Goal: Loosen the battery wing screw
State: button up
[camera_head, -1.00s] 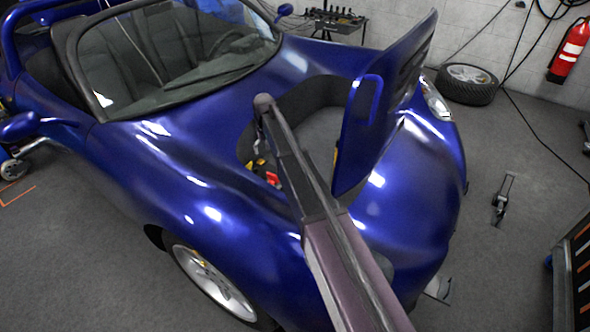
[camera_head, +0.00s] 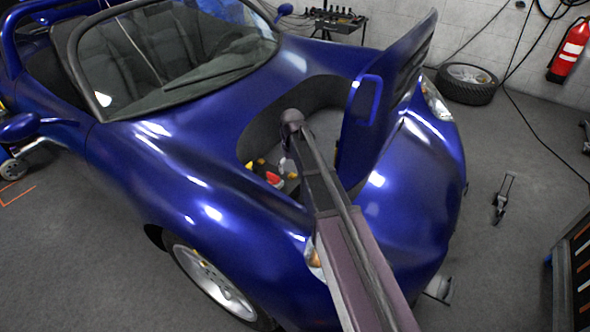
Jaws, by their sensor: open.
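A blue sports car (camera_head: 180,190) stands with its front lid (camera_head: 385,110) raised. In the open front compartment (camera_head: 275,130), small red and yellow parts (camera_head: 272,179) show low on the left, beside a small grey piece (camera_head: 287,166). I cannot tell which of these belongs to the battery, and I cannot make out the wing screw. My arm reaches in from the bottom of the view, with its rounded far joint over the compartment. I cannot make out my gripper; my arm hides part of the compartment.
The raised lid stands close to the right of my arm. The compartment's rim surrounds the opening. A loose tyre (camera_head: 466,84), a fire extinguisher (camera_head: 570,50) and a tool cabinet (camera_head: 572,265) stand to the right.

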jog(key=shift+s+d, duration=0.35)
jog(key=shift+s, duration=0.2)
jog(key=shift+s, duration=0.1)
jog(key=s+d+m, duration=0.1)
jog(key=s+d, duration=0.2)
jog(key=s, duration=0.4)
jog(key=s+d+m, duration=0.1)
jog(key=s+d, duration=0.2)
jog(key=s, duration=0.3)
jog(key=s+d+m, duration=0.1)
jog(key=s+d, duration=0.3)
jog(key=s, duration=0.3)
jog(key=shift+s+m, duration=0.3)
jog(key=shift+s+d+r, duration=0.15)
jog(key=shift+s, duration=0.4)
jog(key=shift+w+r+p, duration=0.3)
jog(key=shift+r+p, duration=0.35)
jog(key=shift+p, duration=0.15)
notch_tip(320, 180, up, 18)
jog(key=p, duration=1.8)
jog(key=shift+r, duration=0.2)
jog(key=shift+o, duration=0.2)
